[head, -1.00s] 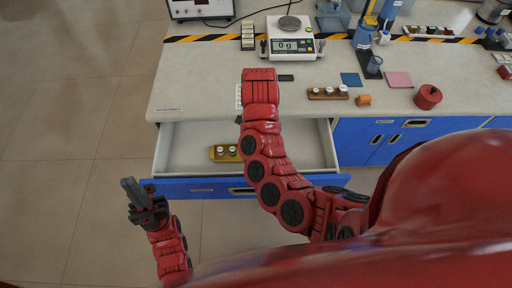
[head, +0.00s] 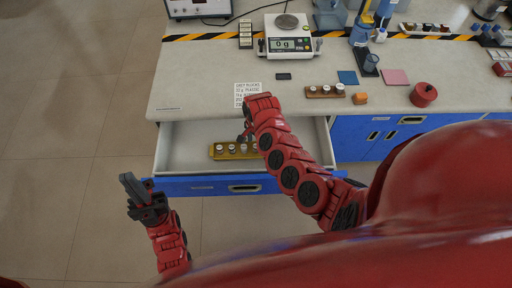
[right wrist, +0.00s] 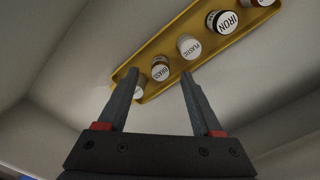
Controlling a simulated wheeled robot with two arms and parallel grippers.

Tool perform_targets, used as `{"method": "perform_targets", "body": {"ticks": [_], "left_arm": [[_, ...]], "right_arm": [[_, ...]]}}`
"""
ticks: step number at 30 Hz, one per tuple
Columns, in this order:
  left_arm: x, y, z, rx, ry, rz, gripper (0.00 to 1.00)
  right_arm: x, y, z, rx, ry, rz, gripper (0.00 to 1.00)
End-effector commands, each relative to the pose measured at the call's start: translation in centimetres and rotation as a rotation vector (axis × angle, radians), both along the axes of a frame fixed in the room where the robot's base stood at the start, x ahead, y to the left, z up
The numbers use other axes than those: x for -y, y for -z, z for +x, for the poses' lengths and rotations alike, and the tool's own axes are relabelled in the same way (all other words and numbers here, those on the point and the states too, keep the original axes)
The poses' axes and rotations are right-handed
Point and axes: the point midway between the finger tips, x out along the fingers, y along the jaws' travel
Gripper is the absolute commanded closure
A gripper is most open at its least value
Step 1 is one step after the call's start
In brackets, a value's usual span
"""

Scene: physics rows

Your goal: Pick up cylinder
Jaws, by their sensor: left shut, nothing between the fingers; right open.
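Several white-topped cylinders stand in a yellow tray (head: 214,157) inside the open drawer (head: 180,146). In the right wrist view the tray (right wrist: 165,45) runs diagonally, with cylinders labelled BRASS (right wrist: 160,69), PLASTIC (right wrist: 189,47) and IRON (right wrist: 222,22). One more is cut off at the top edge, and another is partly behind a finger. My right gripper (right wrist: 158,82) is open with its fingertips near the BRASS cylinder; nothing is visibly gripped. In the head view my right gripper (head: 244,137) is over the drawer beside the tray. My left gripper (head: 130,190) is shut and empty, left of the drawer.
A balance (head: 289,40) reading 0 g stands on the counter (head: 200,85). A printed card (head: 248,92) lies at the counter edge above the drawer. A wooden rack (head: 322,92) with small white-topped pieces, an orange block (head: 360,98) and a red pot (head: 424,95) stand to the right.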

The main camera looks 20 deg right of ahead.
Motion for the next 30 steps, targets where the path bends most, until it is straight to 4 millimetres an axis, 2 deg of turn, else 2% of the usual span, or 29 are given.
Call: {"method": "perform_targets", "body": {"ticks": [9, 19, 20, 30], "left_arm": [[0.0, 0.5, 0.0, 0.0, 0.0, 0.0, 1.0], [0.0, 0.5, 0.0, 0.0, 0.0, 0.0, 1.0], [0.0, 0.5, 0.0, 0.0, 0.0, 0.0, 1.0], [0.0, 0.5, 0.0, 0.0, 0.0, 0.0, 1.0]], "right_arm": [[0.0, 2.9, 0.0, -0.003, -0.001, -0.001, 0.33], [0.0, 3.2, 0.0, 0.0, 0.004, 0.001, 0.33], [0.0, 3.2, 0.0, 0.0, 0.004, 0.001, 0.37], [0.0, 3.2, 0.0, 0.0, 0.003, 0.001, 0.98]]}}
